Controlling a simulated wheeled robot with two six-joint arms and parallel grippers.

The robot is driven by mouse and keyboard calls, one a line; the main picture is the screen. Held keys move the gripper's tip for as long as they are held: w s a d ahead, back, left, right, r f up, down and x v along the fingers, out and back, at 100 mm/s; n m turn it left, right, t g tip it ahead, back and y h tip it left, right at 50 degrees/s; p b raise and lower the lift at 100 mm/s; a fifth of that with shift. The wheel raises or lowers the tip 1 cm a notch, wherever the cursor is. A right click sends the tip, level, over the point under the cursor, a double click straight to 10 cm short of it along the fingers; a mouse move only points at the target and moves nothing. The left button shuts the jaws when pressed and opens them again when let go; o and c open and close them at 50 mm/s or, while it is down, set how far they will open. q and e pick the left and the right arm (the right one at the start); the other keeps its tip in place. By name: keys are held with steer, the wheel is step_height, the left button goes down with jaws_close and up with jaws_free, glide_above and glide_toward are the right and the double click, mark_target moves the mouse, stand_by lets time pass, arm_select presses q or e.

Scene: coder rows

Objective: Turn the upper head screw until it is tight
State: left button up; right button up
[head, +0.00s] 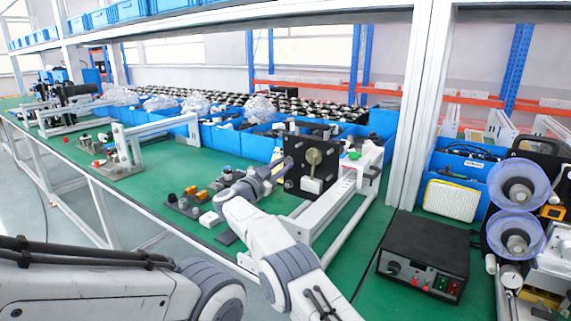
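The coder (340,195) stands on the green bench right of centre, with a black upright front plate (298,143) that carries a brass-coloured disc (314,156) and a white block below it. My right gripper (284,164) reaches up from the lower middle and points at the left side of this plate. Its tips are at or very near the plate; I cannot tell whether they touch. The upper head screw is too small, or hidden by the gripper, to make out. Finger opening is unclear. Of my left arm only links show at the lower left; its gripper is out of view.
A black control box (425,250) stands at the right front, beside a device with two blue-rimmed reels (517,185). Small fixtures (195,200) lie left of my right gripper. Blue bins (225,140) line the back. A white shelf post (412,110) rises right of the coder.

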steer(key=shift+o, duration=1.1)
steer(key=shift+r, duration=0.15)
steer(key=n+y+p, duration=0.1)
steer(key=n+p, duration=0.3)
steer(key=n+t+p, duration=0.1)
steer(key=n+p, duration=0.3)
steer(key=shift+d+r+n+y+p, duration=0.15)
steer(key=shift+n+y+p, duration=0.15)
steer(key=shift+y+p, duration=0.1)
steer(key=shift+s+n+p, duration=0.1)
steer(key=shift+n+p, duration=0.55)
steer(key=shift+n, duration=0.45)
steer(key=shift+f+n+t+y, duration=0.3)
steer(key=shift+f, duration=0.05)
